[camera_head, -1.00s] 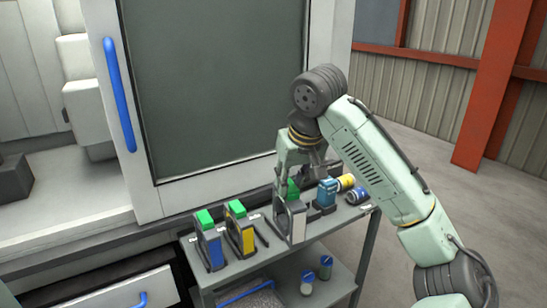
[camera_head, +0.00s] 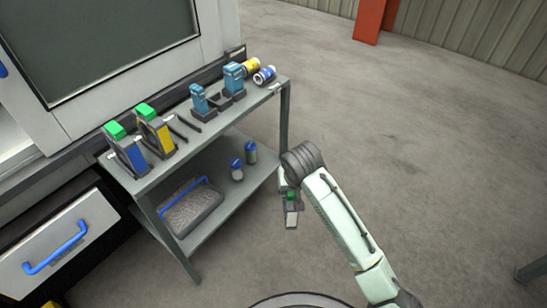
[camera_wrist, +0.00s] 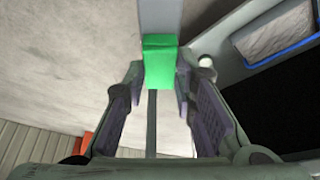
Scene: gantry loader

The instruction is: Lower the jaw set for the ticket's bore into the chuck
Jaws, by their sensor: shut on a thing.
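My gripper (camera_head: 290,192) is shut on a jaw set (camera_head: 292,215) with a green top and a pale grey face. It hangs clear of the cart, to its right, over the floor. In the wrist view the green top (camera_wrist: 160,66) sits between the two fingers. Two other green-topped jaw sets stand on the cart: one with a blue face (camera_head: 131,155) and one with a yellow face (camera_head: 165,138). The chuck is out of sight, and I cannot make out a ticket.
The grey cart (camera_head: 180,150) carries two blue devices (camera_head: 200,102) (camera_head: 233,80), a yellow can (camera_head: 251,65) and a blue-and-white can (camera_head: 265,75). Its lower shelf holds a grey bin (camera_head: 192,207) and two blue-topped jars. The machine door (camera_head: 120,105) is at the left. Open floor lies right.

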